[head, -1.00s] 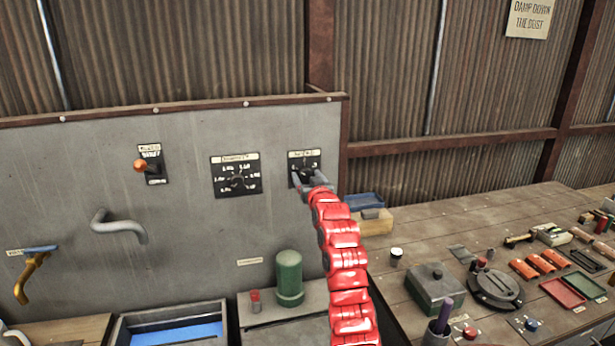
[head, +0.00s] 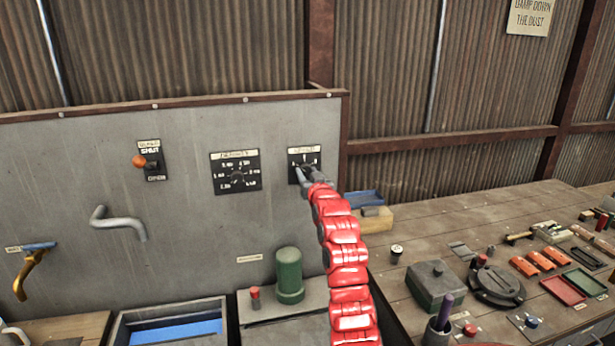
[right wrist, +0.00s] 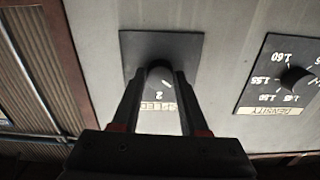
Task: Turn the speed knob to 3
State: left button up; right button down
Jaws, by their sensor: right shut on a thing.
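The speed knob (right wrist: 160,73) is a dark round knob on a black square plate (head: 306,154) at the right end of the grey panel. In the right wrist view the plate appears inverted, with a "2" and part of the word SPEED showing between my fingers. A short pale mark shows on the knob near the "2"; which number it points to is unclear. My right gripper (head: 307,175) is shut on the knob, one finger on each side, as the right wrist view (right wrist: 157,84) shows. My left gripper is out of view.
The density dial (head: 236,174) sits left of the speed plate. Further left are an orange-tipped lever (head: 139,161), a grey bent handle (head: 120,223) and a yellow handle (head: 30,272). A green cylinder (head: 289,275) stands below. The wooden bench (head: 420,215) at right holds several items.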

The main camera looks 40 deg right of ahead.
jog(key=m+b, duration=0.3)
jog(key=b, duration=0.1)
jog(key=m+b, duration=0.3)
jog(key=b, duration=0.1)
jog(key=m+b, duration=0.3)
jog(key=shift+f+b, duration=0.4)
jog(key=m+b, duration=1)
jog(key=b, duration=0.5)
jog(key=shift+a, duration=0.1)
jog(key=shift+r+m+b, duration=0.2)
jog(key=shift+m+b, duration=0.55)
jog(key=shift+m, duration=0.15)
jog(key=shift+r+m, duration=0.1)
jog(key=shift+m, duration=1.1)
jog(key=shift+r, duration=0.1)
jog(key=shift+c, duration=2.1)
grip_release()
